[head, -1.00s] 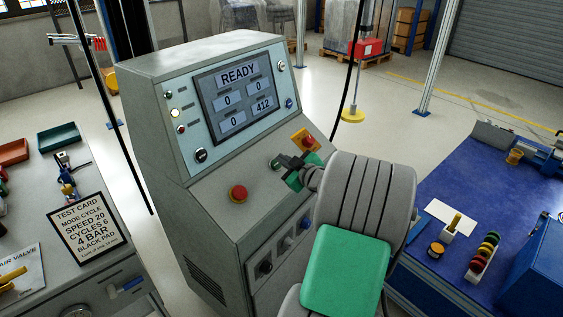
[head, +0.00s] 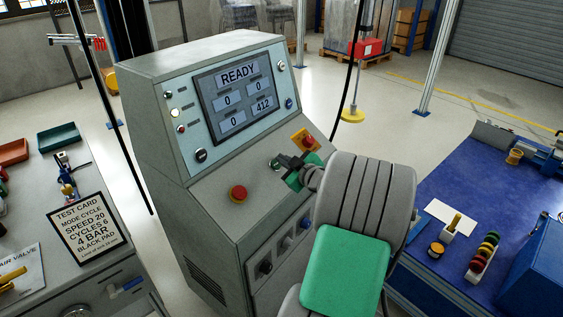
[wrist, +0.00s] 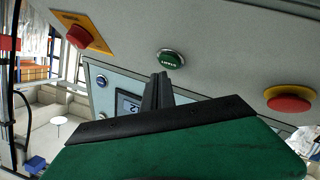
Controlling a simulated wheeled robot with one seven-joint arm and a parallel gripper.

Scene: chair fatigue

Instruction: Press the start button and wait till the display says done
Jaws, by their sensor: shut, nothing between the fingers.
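The grey console (head: 150,100) has a display (head: 238,103) that reads READY, with boxes showing 0, 0, 0 and 412. The green start button (wrist: 170,59) sits on the console's sloped panel in the wrist view, its label upside down. In the head view the button (head: 274,163) shows just left of my fingertips. My gripper (head: 284,160) is shut and empty, over the panel. In the wrist view my fingertips (wrist: 160,76) point at the panel just below the button. I cannot tell whether they touch it.
A red mushroom button (head: 238,193) is on the panel left of my gripper, and a red one on a yellow plate (head: 305,140) is behind it. A test card (head: 88,229) stands on the left bench. A blue-topped bench (head: 450,185) is on the right.

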